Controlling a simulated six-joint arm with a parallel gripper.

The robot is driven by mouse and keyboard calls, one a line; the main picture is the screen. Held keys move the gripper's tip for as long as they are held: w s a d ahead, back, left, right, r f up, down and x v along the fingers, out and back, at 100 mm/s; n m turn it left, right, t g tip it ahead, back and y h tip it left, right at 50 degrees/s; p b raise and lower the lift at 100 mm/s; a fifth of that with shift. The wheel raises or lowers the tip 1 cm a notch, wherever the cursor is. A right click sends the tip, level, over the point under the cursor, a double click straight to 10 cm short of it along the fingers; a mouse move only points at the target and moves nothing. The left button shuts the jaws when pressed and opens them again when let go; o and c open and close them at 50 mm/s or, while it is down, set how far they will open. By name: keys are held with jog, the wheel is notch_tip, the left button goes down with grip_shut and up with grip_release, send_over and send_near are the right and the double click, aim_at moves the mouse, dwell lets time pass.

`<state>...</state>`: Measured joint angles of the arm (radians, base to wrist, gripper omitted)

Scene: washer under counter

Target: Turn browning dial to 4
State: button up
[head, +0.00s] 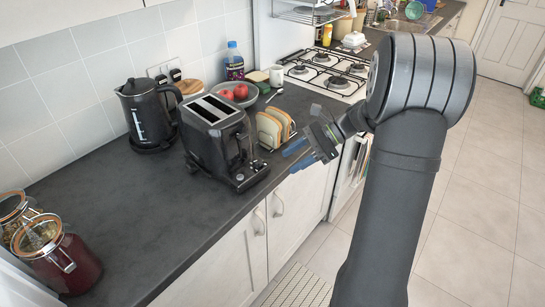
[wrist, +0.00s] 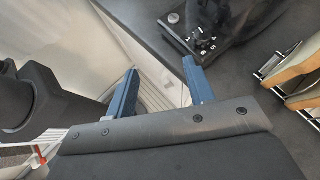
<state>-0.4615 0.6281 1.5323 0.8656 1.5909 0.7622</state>
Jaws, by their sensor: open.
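The black toaster (head: 212,140) stands on the dark counter with two slots on top. A small dial (head: 240,178) shows low on its end, facing the counter's front edge. In the wrist view, part of the toaster (wrist: 232,18) is at the top, with white numbers around the dial (wrist: 202,38). Which number the dial points to is too small to read. My gripper (head: 291,160) is open and empty, right of the toaster and near the counter's front edge. In the wrist view, its blue fingers (wrist: 160,66) are apart, below and left of the dial, touching nothing.
A toast rack with bread (head: 272,128) stands close to the toaster's right. A black kettle (head: 147,112) is at its left, and a plate of red apples (head: 238,92) is behind. Glass jars (head: 58,257) are at front left.

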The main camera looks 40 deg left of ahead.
aim_at(266, 166)
jog(key=w+d+f+m+g+y, duration=0.1)
jog(key=w+d+f+m+y, duration=0.35)
jog(key=w+y, duration=0.35)
jog(key=x, duration=1.1)
jog(key=f+x, duration=0.1)
jog(key=x, duration=0.4)
jog(key=shift+s+a, duration=0.25)
jog(key=shift+s, duration=0.1)
jog(key=c, duration=1)
